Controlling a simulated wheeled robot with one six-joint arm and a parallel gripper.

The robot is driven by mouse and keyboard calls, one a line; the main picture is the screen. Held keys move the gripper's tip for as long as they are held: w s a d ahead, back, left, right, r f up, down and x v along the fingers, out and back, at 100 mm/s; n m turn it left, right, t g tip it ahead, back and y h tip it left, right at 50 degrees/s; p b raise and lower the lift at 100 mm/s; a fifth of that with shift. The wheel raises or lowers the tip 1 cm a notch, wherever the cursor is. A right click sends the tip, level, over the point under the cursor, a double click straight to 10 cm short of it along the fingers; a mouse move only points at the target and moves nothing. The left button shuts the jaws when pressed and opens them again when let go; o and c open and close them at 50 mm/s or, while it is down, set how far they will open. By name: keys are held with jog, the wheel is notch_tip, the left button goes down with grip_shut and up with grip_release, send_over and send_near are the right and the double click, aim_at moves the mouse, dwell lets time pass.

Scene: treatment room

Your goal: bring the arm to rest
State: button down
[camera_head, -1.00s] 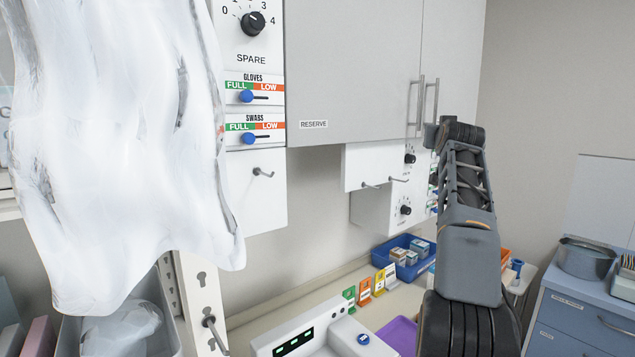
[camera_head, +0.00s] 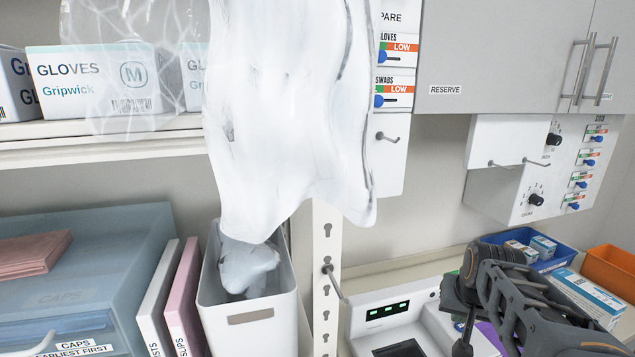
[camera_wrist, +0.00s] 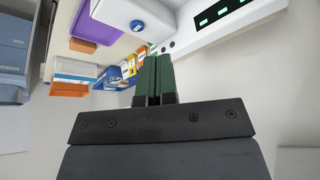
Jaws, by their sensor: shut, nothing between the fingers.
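My gripper (camera_wrist: 153,62) shows in the wrist view with its two green fingers side by side and closed, nothing between them. My arm (camera_head: 515,300) is folded at the lower right of the head view, in front of the counter and beside the white device (camera_head: 392,305) with green displays. The gripper's fingers cannot be made out clearly in the head view.
A translucent white bag (camera_head: 290,120) hangs in front of the shelf post (camera_head: 327,250). A grey bin (camera_head: 250,325) stands below it. Glove boxes (camera_head: 95,80) sit on the shelf. A blue tray (camera_head: 555,262) and an orange bin (camera_head: 610,268) are behind my arm.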

jog(key=s+a+f+n+y, duration=0.1)
jog(key=s+a+f+n, duration=0.3)
jog(key=s+a, duration=0.5)
jog(key=shift+s+a, duration=0.25)
jog(key=shift+a, duration=1.15)
